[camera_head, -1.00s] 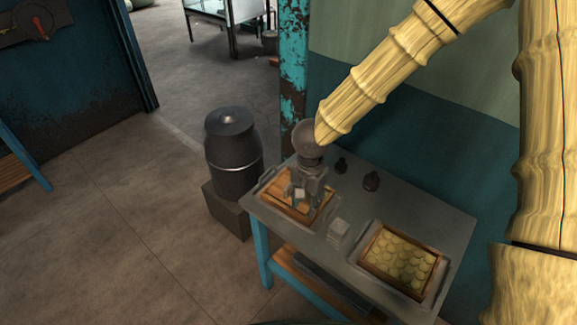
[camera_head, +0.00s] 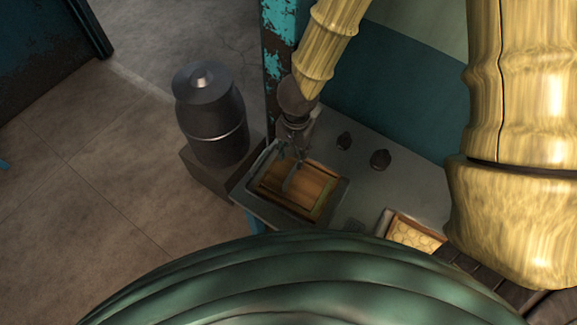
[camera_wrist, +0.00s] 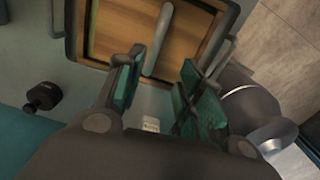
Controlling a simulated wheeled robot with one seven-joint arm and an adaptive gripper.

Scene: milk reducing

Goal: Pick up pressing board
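The pressing board (camera_head: 313,184) is a flat wooden board with a grey bar handle, lying in a shallow metal tray (camera_head: 338,202) on the grey table. In the wrist view the board (camera_wrist: 115,35) fills the top middle, and the near end of its handle (camera_wrist: 159,38) appears between my fingertips. My gripper (camera_head: 293,152) is over the back left part of the tray. In the wrist view my gripper (camera_wrist: 163,60) shows two teal-padded fingers spread apart, with nothing held. I cannot tell how far the fingertips are from the handle.
A second frame of pale rounds (camera_head: 413,233) is at the lower right. A dark metal canister (camera_head: 212,115) stands left of the table. The table between the trays is mostly clear.

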